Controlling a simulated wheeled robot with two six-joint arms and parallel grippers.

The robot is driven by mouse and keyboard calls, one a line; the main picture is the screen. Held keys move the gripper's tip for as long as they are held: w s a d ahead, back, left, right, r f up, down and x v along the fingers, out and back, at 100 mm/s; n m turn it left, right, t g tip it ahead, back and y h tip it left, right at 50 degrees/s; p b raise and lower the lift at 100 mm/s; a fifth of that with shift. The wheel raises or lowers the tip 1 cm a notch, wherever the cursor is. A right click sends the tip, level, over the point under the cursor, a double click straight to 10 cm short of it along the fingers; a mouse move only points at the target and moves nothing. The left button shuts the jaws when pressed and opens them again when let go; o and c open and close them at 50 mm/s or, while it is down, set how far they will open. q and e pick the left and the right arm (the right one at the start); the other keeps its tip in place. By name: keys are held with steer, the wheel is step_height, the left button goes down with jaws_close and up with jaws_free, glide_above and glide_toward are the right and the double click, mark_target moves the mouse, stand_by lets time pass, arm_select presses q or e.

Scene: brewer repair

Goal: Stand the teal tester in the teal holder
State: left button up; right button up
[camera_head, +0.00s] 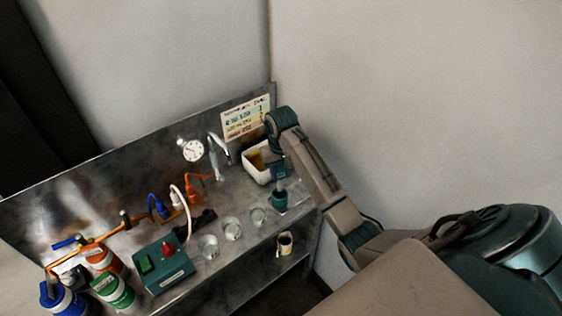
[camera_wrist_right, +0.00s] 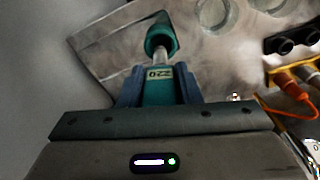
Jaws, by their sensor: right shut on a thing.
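The teal tester (camera_wrist_right: 158,88), with a pale label and a silver shaft, is between the blue fingers of my right gripper (camera_wrist_right: 158,92), which is shut on it. In the head view my right gripper (camera_head: 280,172) points down above the teal holder (camera_head: 279,201) at the right end of the steel bench. In the wrist view the shaft points toward the round opening of the teal holder (camera_wrist_right: 161,34) and overlaps its near rim. I cannot tell whether the tip is inside or just above it. My left gripper is not in view.
Several glass cups (camera_head: 232,228) stand left of the holder. A white tub (camera_head: 258,165) with brown contents is behind it. A teal box with a red knob (camera_head: 163,270), bottles (camera_head: 113,291) and coloured hoses fill the left side. A mug (camera_head: 285,244) stands on the lower shelf.

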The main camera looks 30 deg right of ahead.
mark_target(281, 179)
steer(key=shift+w+d+f, duration=0.1)
steer(key=shift+w+f, duration=0.05)
steer(key=shift+f, duration=0.35)
steer(key=shift+w+d+f, duration=0.1)
steer(key=shift+w+f, duration=0.05)
steer(key=shift+f, duration=0.7)
steer(key=shift+s+a+f+b, duration=0.25)
steer(key=shift+s+f+b, duration=0.1)
steer(key=shift+f, duration=0.5)
steer(key=shift+w+d+f, duration=0.1)
steer(key=shift+w+f, duration=0.1)
steer(key=shift+f, duration=0.15)
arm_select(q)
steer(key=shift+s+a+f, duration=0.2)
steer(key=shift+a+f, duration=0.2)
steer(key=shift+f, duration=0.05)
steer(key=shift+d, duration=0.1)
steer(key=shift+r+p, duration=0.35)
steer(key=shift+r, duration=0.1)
arm_select(e)
steer(key=shift+s, duration=0.1)
steer(key=shift+f, duration=0.4)
